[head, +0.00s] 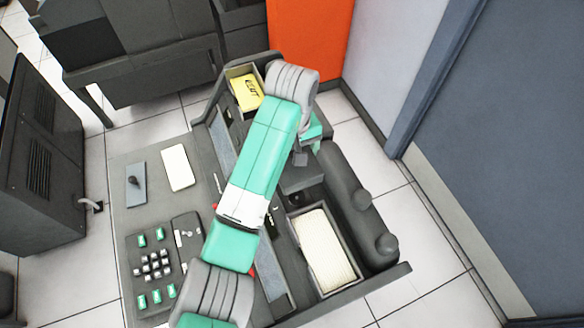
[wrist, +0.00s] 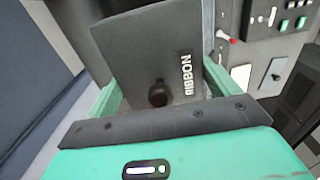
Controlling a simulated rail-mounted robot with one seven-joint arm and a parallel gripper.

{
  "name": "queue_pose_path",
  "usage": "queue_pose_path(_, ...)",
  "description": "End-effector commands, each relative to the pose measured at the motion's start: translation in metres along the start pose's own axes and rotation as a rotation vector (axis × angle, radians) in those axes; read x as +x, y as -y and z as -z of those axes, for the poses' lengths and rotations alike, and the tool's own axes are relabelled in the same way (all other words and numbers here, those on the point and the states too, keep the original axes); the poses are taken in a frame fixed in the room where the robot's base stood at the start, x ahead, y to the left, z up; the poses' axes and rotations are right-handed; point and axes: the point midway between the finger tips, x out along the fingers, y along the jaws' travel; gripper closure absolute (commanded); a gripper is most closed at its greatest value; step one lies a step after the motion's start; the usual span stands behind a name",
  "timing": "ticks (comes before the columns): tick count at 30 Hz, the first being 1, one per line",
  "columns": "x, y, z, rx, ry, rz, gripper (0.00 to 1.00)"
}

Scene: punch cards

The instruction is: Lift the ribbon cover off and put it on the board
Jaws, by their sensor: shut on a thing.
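The ribbon cover (wrist: 130,45) is a dark plate lettered RIBBON with a round dark knob, filling the upper middle of the wrist view. In the head view part of a dark plate, likely this cover (head: 302,178), shows beside my arm. My gripper (wrist: 160,88) is shut on the ribbon cover at its knob, with green fingers on either side. Its fingertips are mostly hidden in the head view behind my arm. I cannot tell whether the cover is seated or raised. A flat grey desk surface, possibly the board (head: 150,208), lies left of the machine.
A cream card (head: 178,167) and a blue-grey plate (head: 136,186) lie on the grey surface, above a keypad (head: 153,264). A tray of cream cards (head: 325,250) stands right of my arm; a yellow card (head: 246,92) sits in a far hopper. Bare surface lies between plate and keypad.

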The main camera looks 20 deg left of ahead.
Motion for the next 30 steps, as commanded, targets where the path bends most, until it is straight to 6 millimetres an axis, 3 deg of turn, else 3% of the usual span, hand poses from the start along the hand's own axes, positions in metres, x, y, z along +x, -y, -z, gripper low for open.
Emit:
queue_pose_path(3,-0.026,0.0,0.0,0.001,-0.001,0.0,0.38)
queue_pose_path(6,-0.036,0.0,0.0,0.001,-0.001,-0.001,0.38)
queue_pose_path(30,-0.064,0.0,0.0,0.001,0.001,0.0,0.38)
